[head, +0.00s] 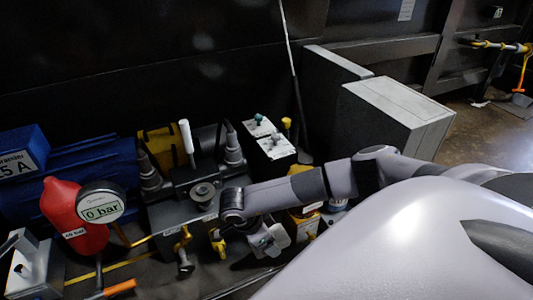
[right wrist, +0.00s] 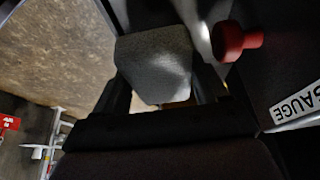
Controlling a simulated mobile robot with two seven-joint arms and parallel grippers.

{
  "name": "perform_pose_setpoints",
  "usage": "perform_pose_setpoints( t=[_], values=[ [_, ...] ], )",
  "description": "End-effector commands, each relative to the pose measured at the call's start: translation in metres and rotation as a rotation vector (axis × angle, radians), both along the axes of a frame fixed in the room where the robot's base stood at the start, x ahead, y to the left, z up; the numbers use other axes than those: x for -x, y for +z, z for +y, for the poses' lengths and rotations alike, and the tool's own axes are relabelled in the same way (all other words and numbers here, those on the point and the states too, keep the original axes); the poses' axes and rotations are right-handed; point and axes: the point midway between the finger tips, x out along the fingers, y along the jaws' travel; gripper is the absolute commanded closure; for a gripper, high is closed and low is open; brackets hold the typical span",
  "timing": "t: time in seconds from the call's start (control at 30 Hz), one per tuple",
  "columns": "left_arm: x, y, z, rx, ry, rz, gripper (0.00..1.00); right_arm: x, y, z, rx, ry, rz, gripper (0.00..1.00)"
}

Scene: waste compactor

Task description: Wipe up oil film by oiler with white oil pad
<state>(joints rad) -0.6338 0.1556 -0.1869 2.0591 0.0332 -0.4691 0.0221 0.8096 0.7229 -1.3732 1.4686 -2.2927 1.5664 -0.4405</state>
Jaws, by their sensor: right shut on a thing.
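My right gripper (head: 262,243) reaches in from the right and is low in front of the dark machine block. It is shut on the white oil pad (head: 278,237). In the right wrist view the pad (right wrist: 155,62) looks grey and sits between the two fingers. A small yellow fitting (head: 307,222) stands just right of the pad, partly behind my arm; I cannot tell whether it is the oiler. I cannot make out the oil film. My left gripper is not in view.
Grey boxes (head: 400,110) stand behind my arm. In the right wrist view a red knob (right wrist: 236,40) is close to the right finger.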

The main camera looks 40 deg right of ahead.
Motion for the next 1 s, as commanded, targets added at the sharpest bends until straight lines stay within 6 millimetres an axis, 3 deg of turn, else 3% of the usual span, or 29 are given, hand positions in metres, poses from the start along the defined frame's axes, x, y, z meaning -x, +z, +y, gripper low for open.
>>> perform_pose_setpoints(
  t=[0.17,1.0],
  values=[
    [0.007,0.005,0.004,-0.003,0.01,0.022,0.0,0.0,0.019,0.0,0.0,-0.001,0.0,0.51],
    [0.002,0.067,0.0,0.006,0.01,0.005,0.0,0.0,0.085,0.0,0.0,0.0,0.0,0.51]
  ],
)
